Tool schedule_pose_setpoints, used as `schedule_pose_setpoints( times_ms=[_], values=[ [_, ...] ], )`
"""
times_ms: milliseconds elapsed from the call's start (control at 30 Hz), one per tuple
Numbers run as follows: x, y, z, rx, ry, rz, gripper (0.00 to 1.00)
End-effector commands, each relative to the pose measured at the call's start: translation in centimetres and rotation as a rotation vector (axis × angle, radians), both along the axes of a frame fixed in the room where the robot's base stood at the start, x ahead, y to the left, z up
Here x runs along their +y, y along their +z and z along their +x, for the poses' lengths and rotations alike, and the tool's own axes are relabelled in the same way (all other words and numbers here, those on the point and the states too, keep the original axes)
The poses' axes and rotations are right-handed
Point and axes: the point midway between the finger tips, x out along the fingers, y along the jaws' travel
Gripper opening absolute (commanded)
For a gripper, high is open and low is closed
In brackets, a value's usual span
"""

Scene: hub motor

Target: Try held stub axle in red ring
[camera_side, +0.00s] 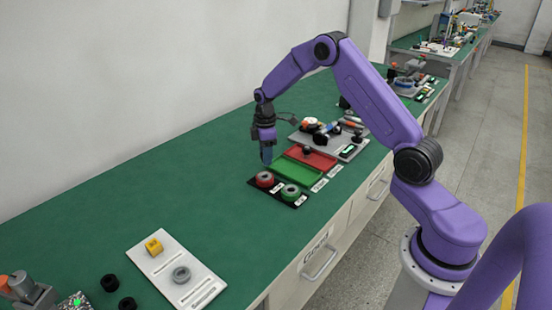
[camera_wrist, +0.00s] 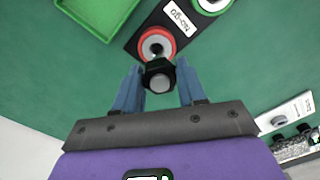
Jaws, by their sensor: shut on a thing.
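My gripper (camera_wrist: 160,84) is shut on the stub axle (camera_wrist: 160,77), a black part with a grey round end, held between the two blue fingers. In the side view my gripper (camera_side: 267,158) points down just above the red ring (camera_side: 264,179). The red ring (camera_wrist: 150,37) also shows in the wrist view, just beyond the axle, with a "No-go" label beside it. The axle overlaps the ring's near edge in that view. The axle is hidden in the side view, and I cannot tell whether its far end touches the ring.
A green ring (camera_side: 290,191) sits beside the red one on a black plate (camera_side: 250,183). Green (camera_side: 292,173) and red (camera_side: 318,157) trays lie behind. A grey board with parts (camera_side: 352,153) is farther back. A white plate (camera_side: 190,263) lies in front, with free green tabletop between.

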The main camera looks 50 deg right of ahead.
Motion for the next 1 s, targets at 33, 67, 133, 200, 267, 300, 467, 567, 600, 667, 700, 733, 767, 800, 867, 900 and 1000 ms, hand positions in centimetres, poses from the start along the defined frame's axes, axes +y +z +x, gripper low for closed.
schedule_pose_setpoints(
  times_ms=[33, 67, 133, 200, 267, 300, 467, 567, 600, 667, 700, 733, 767, 800, 867, 900, 1000],
  values=[
    [0.0, 0.0, 0.4, -0.002, -0.001, 0.000, 0.01],
    [0.0, 0.0, 0.5, -0.002, -0.001, 0.000, 0.01],
    [0.0, 0.0, 0.7, -0.001, -0.001, 0.000, 0.01],
    [0.0, -0.1, 0.8, 0.000, -0.001, 0.000, 0.01],
    [0.0, -0.3, 0.8, 0.000, 0.000, 0.000, 0.01],
    [0.0, -0.4, 0.8, 0.000, 0.000, 0.000, 0.01],
    [0.0, -1.3, 0.7, 0.000, 0.000, 0.000, 0.01],
    [0.0, -2.1, 0.7, 0.000, 0.000, 0.000, 0.01],
    [0.0, -2.4, 0.7, 0.000, 0.000, 0.000, 0.01],
    [0.0, -2.8, 0.7, 0.001, 0.000, 0.001, 0.01],
    [0.0, -3.1, 0.7, 0.001, 0.000, 0.000, 0.01],
    [0.0, -3.3, 0.7, 0.001, 0.000, 0.001, 0.01],
    [0.0, -3.5, 0.7, 0.000, 0.000, 0.000, 0.01],
    [0.0, -3.7, 0.8, -0.001, 0.000, 0.000, 0.01],
    [0.0, -3.9, 0.8, -0.001, 0.000, 0.000, 0.01],
    [0.0, -4.1, 0.8, -0.001, 0.000, -0.001, 0.01],
    [0.0, -4.2, 0.8, -0.001, 0.000, 0.000, 0.01]
  ],
)
